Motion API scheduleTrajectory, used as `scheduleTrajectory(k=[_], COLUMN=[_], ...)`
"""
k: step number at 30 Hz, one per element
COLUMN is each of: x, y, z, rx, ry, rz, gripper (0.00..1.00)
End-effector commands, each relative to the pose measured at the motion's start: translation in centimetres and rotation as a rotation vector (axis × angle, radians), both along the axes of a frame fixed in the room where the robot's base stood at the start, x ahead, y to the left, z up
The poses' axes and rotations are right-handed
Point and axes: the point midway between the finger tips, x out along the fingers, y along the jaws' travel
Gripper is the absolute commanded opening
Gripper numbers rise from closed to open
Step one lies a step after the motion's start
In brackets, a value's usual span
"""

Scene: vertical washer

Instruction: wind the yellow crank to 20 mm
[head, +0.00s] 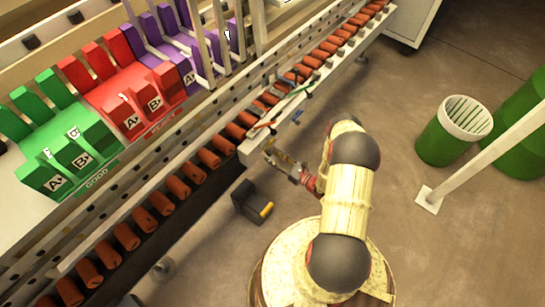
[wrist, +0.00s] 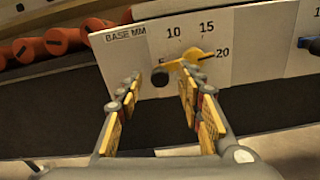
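The yellow crank (wrist: 194,56) is on a white panel (wrist: 118,52) marked BASE MM, with 10, 15 and 20 readable and a partly covered mark that looks like 5. Its narrow right end lies near the 20 side; its left arm reaches toward a dark knob (wrist: 160,80). My gripper (wrist: 160,88) is open in front of the panel, with the knob appearing between its fingertips. I cannot tell whether either finger touches it. In the head view my gripper (head: 272,152) is beside the front edge of the conveyor; the crank is not clear there.
Red-brown cylinders (head: 177,187) line the conveyor; some show at upper left in the wrist view (wrist: 62,40). Green (head: 75,150), red (head: 130,100) and purple bins stand behind. A dark box with yellow (head: 252,202) is on the floor below. Open floor lies right, before a green bin (head: 448,135).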

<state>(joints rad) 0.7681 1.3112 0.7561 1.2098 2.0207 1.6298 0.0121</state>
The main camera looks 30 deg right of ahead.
Motion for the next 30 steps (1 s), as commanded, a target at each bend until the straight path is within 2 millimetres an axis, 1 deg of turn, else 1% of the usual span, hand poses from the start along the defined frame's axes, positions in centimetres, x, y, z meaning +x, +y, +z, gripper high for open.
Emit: scheduleTrajectory(k=[4, 12, 30], x=[0.80, 0.92, 0.89], y=[0.35, 0.34, 0.33], z=[-0.01, 0.03, 0.01], rx=[0.000, 0.001, 0.001], ry=[0.000, 0.000, 0.000], rz=[0.001, -0.001, -0.001], gripper=[0.37, 0.37, 0.03])
